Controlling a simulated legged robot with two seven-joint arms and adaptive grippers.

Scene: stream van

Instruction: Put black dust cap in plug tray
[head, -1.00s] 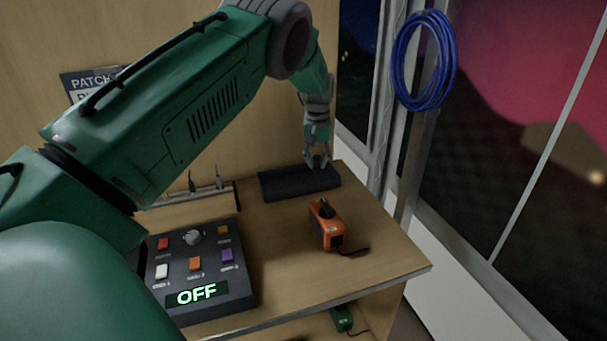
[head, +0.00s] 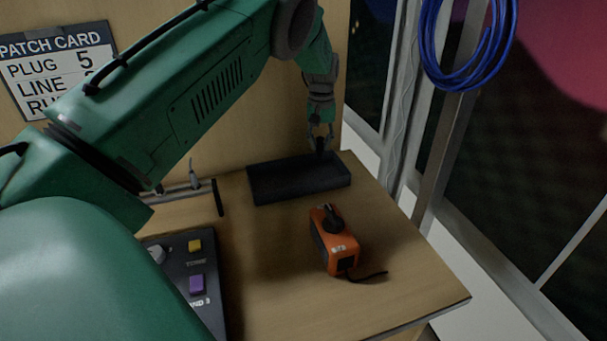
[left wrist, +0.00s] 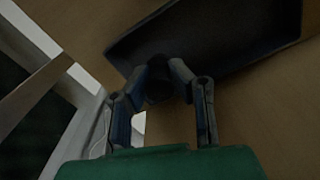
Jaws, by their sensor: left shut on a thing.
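The black plug tray (head: 262,188) lies at the back of the wooden bench, against the wall. My left gripper (head: 320,142) is over the tray's back right part, pointing down. It is shut on a small dark thing, likely the black dust cap (left wrist: 158,82), which shows between the fingers in the left wrist view. The cap is dark against the dark tray, so its outline is hard to tell. In that view the tray (left wrist: 291,40) lies beyond my left gripper (left wrist: 160,77). My right gripper is not in view.
An orange box (head: 335,242) with a black knob and a short cable stands in front of the tray. A dark button panel (head: 205,317) is at front left, and a small rack (head: 190,190) left of the tray. A blue cable coil (head: 470,60) hangs at right.

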